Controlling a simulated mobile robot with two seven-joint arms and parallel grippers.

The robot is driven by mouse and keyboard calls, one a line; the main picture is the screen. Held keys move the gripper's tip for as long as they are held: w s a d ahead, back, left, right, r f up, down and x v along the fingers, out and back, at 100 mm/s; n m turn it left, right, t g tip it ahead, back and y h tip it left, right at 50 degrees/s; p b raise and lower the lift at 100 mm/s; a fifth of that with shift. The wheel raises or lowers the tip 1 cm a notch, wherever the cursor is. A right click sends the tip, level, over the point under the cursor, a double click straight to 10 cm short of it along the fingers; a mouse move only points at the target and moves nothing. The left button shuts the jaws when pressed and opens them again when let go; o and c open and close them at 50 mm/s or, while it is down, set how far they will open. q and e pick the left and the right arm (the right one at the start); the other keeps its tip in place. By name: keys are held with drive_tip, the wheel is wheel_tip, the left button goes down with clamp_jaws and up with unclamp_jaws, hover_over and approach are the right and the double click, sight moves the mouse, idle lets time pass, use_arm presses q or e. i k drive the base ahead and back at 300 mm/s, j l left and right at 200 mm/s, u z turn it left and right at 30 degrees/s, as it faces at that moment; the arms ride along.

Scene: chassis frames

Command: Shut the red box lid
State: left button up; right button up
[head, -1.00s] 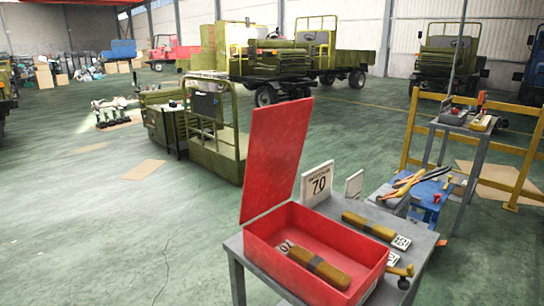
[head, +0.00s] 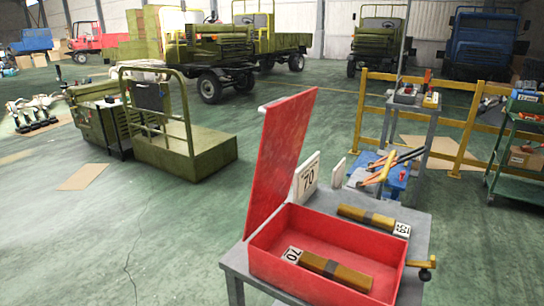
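The red box (head: 385,257) stands on a small grey table (head: 237,263) in the lower right of the head view. A brown bar with a dark band (head: 330,268) and a white tag marked 70 (head: 292,254) lie in the box. Neither of my grippers is in view.
Behind the box on the table are a white sign marked 70 (head: 309,178) and another brown bar (head: 366,216) with a white tag. A yellow rail (head: 470,125) and a green shelf cart (head: 513,190) stand at right.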

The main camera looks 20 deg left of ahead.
sight(287, 119)
drive_tip(key=i+j+z, duration=0.2)
drive_tip(key=j, duration=0.3)
drive_tip(key=j+z, duration=0.2)
drive_tip(key=j, duration=0.35)
drive_tip(key=i+j, duration=0.15)
drive_tip(key=j, duration=0.2)
drive_tip(key=i+j+z, duration=0.15)
drive_tip(key=j, duration=0.15)
